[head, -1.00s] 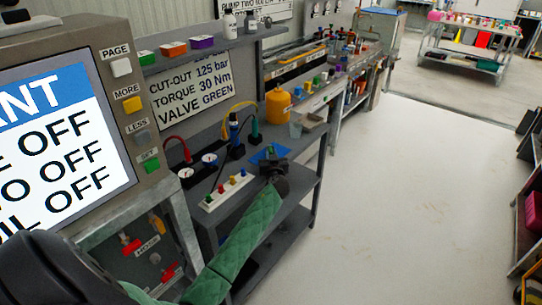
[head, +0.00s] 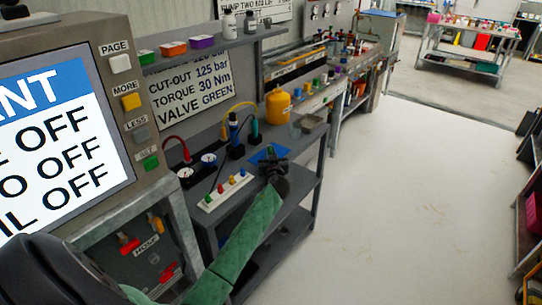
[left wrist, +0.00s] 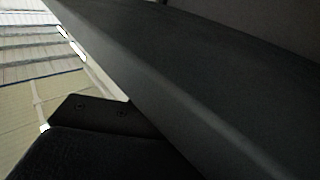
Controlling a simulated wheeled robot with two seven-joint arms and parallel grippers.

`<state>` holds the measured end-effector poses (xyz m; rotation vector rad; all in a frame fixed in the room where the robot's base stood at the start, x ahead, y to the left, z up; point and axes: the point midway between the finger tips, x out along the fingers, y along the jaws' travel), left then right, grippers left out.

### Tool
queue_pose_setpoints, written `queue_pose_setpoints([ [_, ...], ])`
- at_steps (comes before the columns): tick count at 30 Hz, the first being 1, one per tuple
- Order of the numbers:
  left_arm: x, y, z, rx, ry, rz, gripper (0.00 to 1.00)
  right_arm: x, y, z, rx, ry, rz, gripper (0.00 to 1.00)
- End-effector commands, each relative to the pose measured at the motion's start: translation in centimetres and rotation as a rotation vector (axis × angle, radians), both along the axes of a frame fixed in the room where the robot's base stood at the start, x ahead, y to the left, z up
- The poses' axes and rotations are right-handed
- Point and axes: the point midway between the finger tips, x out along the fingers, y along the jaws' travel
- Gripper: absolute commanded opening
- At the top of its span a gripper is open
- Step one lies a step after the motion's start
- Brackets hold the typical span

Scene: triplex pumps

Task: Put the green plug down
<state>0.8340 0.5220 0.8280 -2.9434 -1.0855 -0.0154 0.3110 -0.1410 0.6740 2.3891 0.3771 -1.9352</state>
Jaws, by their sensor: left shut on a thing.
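My left gripper (head: 271,161) reaches in over the small dark bench, at the near edge of a blue mat (head: 258,157). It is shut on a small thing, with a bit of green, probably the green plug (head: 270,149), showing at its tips. The held part is mostly hidden by the jaws, and I cannot tell whether it touches the mat. The left wrist view shows only dark surfaces close up and pale wall behind, no plug. My right gripper is not in view.
A white strip (head: 225,190) with coloured pieces lies left of the gripper. A screen panel (head: 60,120) stands at the left. Open floor (head: 400,200) lies right.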

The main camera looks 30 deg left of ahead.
Motion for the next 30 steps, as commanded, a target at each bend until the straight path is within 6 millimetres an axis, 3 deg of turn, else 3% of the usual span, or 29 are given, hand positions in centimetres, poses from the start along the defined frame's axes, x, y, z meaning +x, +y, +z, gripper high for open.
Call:
queue_pose_setpoints([
  [1,-0.3,-0.2,-1.7,-0.007,0.019,0.001,0.00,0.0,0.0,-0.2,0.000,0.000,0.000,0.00],
  [2,-0.3,-0.2,-1.7,-0.008,0.020,0.001,0.24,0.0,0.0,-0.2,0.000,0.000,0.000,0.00],
  [4,-0.3,-0.2,-1.8,-0.008,0.021,0.001,0.38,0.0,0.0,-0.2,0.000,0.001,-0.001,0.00],
  [5,-0.3,-0.2,-1.8,-0.008,0.021,0.001,0.40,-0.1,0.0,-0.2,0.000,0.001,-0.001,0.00],
  [17,-0.3,-0.3,-1.4,-0.010,0.021,0.000,0.40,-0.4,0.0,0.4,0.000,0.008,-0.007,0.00],
  [24,-0.3,-0.3,0.0,-0.007,0.020,0.000,0.40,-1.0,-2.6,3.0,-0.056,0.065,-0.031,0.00],
  [25,-0.8,-0.8,-0.9,-0.010,0.020,-0.001,0.40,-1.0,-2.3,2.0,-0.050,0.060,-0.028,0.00],
  [30,-3.0,-2.6,-0.5,-0.010,0.014,-0.001,0.40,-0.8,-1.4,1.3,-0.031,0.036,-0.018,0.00],
])
